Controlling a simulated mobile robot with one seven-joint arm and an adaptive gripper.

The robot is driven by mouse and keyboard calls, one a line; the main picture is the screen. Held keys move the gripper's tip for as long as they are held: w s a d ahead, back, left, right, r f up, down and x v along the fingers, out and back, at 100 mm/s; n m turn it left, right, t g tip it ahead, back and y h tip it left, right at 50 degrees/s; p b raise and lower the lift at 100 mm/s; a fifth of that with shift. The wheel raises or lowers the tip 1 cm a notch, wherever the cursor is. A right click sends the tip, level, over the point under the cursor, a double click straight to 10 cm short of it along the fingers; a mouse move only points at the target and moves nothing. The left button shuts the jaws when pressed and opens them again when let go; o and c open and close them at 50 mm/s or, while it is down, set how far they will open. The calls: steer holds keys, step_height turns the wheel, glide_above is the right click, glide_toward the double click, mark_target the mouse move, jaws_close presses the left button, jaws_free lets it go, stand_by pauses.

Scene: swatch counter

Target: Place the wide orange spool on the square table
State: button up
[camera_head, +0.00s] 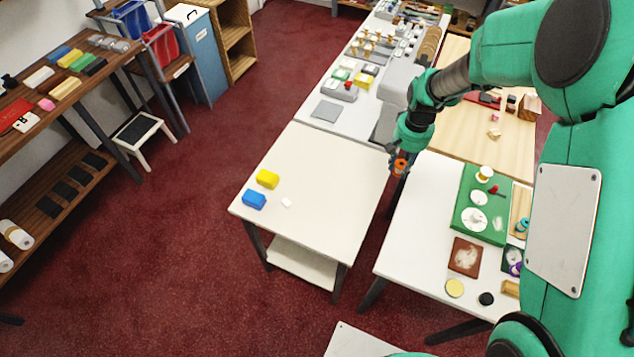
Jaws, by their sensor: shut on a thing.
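My gripper (397,163) is shut on the orange spool (399,167). It holds the spool over the gap between the square table and the white table to the right, near the square table's right edge. The spool is small in view and partly hidden by the fingers. The square table (320,185) is white and stands in the middle of the picture.
The right white table (408,235) carries a green mat (468,225) with round items. A long counter (322,126) with a grey swatch and small goods adjoins the square table's back. The square table's middle and right are clear. Red carpet (190,230) lies open to the left.

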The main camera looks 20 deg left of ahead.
steer(key=s+a+n, duration=0.1)
steer(key=s+a, duration=0.2)
steer(key=s, duration=0.2)
steer(key=f, duration=1.6)
steer(key=shift+w+a, duration=0.1)
steer(key=shift+w, duration=0.2)
steer(key=shift+w, duration=0.1)
glide_above(370, 175)
steer(key=shift+s+d+f, duration=0.2)
steer(key=shift+s+f, duration=0.1)
steer(key=shift+f, duration=0.35)
steer(key=shift+w, duration=0.1)
steer(key=shift+w+a, duration=0.15)
steer(key=shift+w+f, duration=0.15)
steer(key=shift+f, duration=1.65)
steer(key=shift+f, duration=0.2)
